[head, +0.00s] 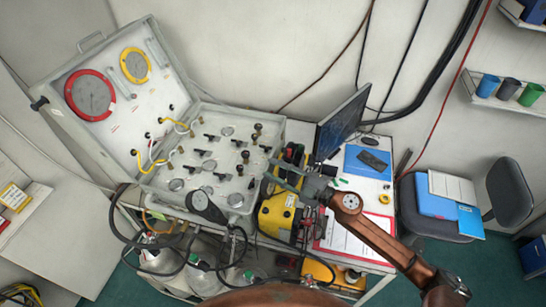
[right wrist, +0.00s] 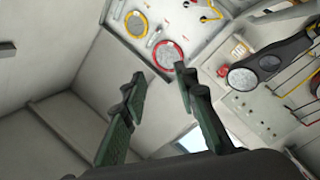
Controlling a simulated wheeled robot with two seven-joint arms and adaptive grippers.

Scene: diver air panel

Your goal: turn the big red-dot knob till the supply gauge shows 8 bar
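The open grey air panel case (head: 272,137) stands on the bench, with several dark knobs (head: 245,155) and small dials on its face. I cannot make out a red dot on any knob. The lid carries a red-ringed gauge (head: 90,95) and a yellow-ringed gauge (head: 135,65); both also show in the right wrist view, red (right wrist: 168,55) and yellow (right wrist: 135,24). Their needles are too small to read, and I cannot tell which is the supply gauge. My right gripper (head: 270,173) is at the panel's right edge; its fingers (right wrist: 160,108) are apart, with nothing between them. My left gripper is out of view.
A black-bodied round dial (head: 200,200) lies at the panel's front edge, with black hoses beside it. A yellow unit (head: 277,213) stands close below my right gripper. A monitor (head: 342,125) rises behind it.

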